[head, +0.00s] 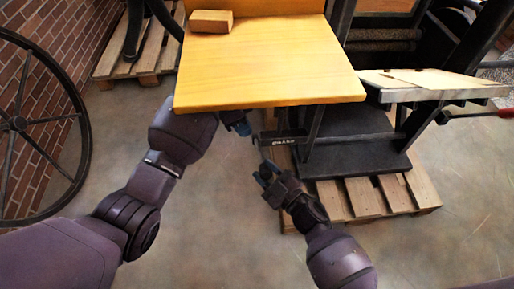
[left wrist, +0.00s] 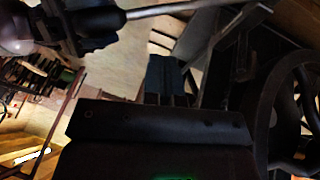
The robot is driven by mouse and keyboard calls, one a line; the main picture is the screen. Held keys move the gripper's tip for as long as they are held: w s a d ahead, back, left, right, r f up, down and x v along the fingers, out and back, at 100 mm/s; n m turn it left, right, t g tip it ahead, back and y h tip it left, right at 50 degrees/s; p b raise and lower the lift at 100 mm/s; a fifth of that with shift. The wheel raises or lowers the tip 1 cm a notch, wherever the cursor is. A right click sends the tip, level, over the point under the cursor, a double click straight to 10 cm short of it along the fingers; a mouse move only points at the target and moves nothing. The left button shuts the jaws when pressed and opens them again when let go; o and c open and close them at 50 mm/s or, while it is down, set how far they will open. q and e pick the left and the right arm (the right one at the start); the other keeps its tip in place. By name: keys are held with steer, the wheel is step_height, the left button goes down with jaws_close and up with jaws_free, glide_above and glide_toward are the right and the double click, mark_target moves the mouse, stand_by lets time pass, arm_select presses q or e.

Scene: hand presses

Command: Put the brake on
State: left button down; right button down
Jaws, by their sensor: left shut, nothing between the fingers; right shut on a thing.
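A dark plate with a pale label that seems to read BRAKE (head: 283,141) sits on the press side, below the wooden table. My right gripper (head: 264,172) is just below and left of it, shut on what looks like the brake lever. In the left wrist view, a pale rod (left wrist: 170,10) with a dark handle (left wrist: 96,18) crosses the top; I take it for that lever. My left gripper (head: 241,126) is shut and empty under the table's front edge, partly hidden. Its bluish fingers also show in the left wrist view (left wrist: 165,78).
The yellow wooden table (head: 270,65) juts out above my grippers and carries a wooden block (head: 211,21). The press stands on a pallet (head: 365,198). A spoked wheel (head: 18,124) leans by the brick wall at left. The floor in front is clear.

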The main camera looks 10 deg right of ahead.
arm_select(q)
steer(key=x, duration=0.9)
steer(key=shift+d+f, duration=0.15)
steer(key=shift+f, duration=0.2)
steer(key=shift+s, duration=0.2)
steer(key=shift+s+f, duration=0.9)
steer(key=shift+f, duration=0.1)
arm_select(e)
steer(key=shift+w+r, duration=0.1)
steer(key=shift+r, duration=0.05)
steer(key=c, duration=0.7)
jaws_free()
